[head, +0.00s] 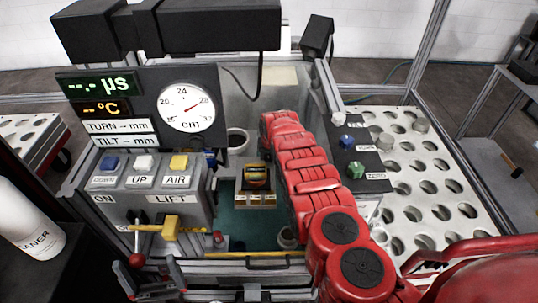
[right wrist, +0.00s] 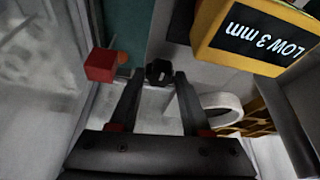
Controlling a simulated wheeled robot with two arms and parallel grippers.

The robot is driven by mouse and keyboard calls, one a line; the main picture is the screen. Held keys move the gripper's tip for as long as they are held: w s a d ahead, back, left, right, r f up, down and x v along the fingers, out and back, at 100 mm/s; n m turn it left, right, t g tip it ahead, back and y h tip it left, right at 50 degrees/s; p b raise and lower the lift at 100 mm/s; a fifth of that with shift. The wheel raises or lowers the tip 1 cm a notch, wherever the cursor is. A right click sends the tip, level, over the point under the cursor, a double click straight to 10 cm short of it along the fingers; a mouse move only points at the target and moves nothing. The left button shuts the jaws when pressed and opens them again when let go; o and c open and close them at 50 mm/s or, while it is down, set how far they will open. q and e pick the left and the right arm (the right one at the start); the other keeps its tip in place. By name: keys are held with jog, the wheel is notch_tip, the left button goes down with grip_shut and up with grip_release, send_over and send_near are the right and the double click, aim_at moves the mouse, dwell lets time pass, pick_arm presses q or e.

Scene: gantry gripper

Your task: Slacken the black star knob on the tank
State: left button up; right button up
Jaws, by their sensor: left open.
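The black star knob (right wrist: 159,72) shows in the right wrist view, between the fingertips of my right gripper (right wrist: 160,80). The fingers are apart, one on each side of the knob; I cannot tell whether they touch it. In the head view, my red right arm reaches down into the tank (head: 225,218) and hides the knob and the right gripper. My left gripper (head: 148,272) is open and empty at the lower left, in front of the panel and beside a red-knobbed lever (head: 137,260).
A yellow block marked "LOW 3 mm" (right wrist: 255,35), a red block (right wrist: 100,65) and a white ring (right wrist: 220,108) lie close around my right gripper. The button panel (head: 150,190) stands left of the tank; a perforated white table (head: 430,185) is to the right.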

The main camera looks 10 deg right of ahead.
grip_shut()
jog(key=shift+d+n+y, duration=0.25)
jog(key=shift+n+y, duration=0.15)
jog(key=shift+n, duration=0.4)
jog(key=shift+w+f+n+y+b, duration=0.1)
jog(key=shift+f+n+y+b, duration=0.1)
jog(key=shift+n+b, duration=0.3)
jog(key=shift+f+n+y+b, duration=0.1)
jog(key=shift+n+y+b, duration=0.1)
jog(key=shift+n+b, duration=0.3)
jog(key=shift+r+n, duration=0.25)
jog(key=shift+n, duration=0.35)
jog(key=o, duration=0.7)
grip_release()
